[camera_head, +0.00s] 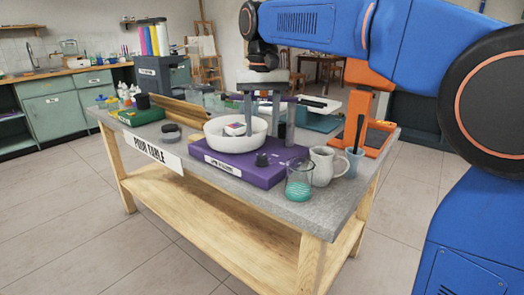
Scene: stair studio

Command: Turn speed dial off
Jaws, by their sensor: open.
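A purple machine (225,172) with a white label sits on the grey table top. A black dial (262,159) stands on the front right of its purple base; its pointer setting is too small to read.
A glass beaker with teal contents (299,186), a white jug (325,165) and a cup with a dark handle (353,158) stand right of the dial. An orange stand (372,135) is behind them. A black round piece (171,132) and a green box (140,116) are at left.

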